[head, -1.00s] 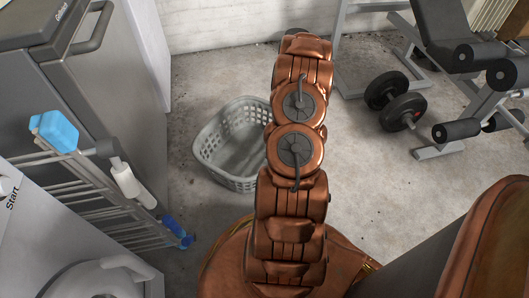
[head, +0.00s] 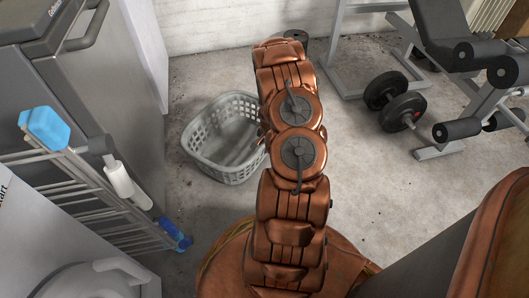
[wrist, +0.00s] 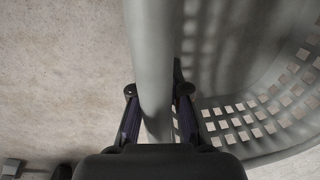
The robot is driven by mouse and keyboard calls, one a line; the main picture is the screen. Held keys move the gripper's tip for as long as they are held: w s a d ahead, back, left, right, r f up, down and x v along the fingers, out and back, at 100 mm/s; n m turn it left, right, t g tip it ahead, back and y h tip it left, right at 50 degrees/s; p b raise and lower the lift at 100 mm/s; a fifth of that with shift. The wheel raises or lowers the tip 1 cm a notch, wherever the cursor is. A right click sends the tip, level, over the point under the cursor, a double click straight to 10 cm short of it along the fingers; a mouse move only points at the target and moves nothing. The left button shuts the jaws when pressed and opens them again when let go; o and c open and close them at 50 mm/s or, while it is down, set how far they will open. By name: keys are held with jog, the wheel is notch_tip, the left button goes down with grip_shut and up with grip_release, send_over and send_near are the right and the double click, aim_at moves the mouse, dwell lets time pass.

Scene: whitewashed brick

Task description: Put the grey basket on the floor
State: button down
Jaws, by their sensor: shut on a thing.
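The grey basket (head: 203,160), a laundry basket with square holes, appears in the head view left of my arm, upright and seemingly empty. Its right side is hidden behind my arm. In the wrist view its pale rim (wrist: 150,50) runs between the two fingers of my gripper (wrist: 157,92), which is shut on it. The holed wall (wrist: 265,115) lies to the right of the rim. My gripper is hidden behind the arm in the head view. I cannot tell whether the basket's bottom touches the concrete floor (head: 215,215).
Dumbbells (head: 403,110) and a weight bench (head: 440,25) are at the right. Bare floor lies between.

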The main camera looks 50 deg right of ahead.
notch_tip(320, 180, down, 4)
jog(key=shift+r+b, duration=0.25)
jog(key=shift+b, duration=0.65)
jog(key=shift+r, duration=0.1)
jog(key=c, duration=1.2)
grip_release()
jog(key=shift+o, duration=0.2)
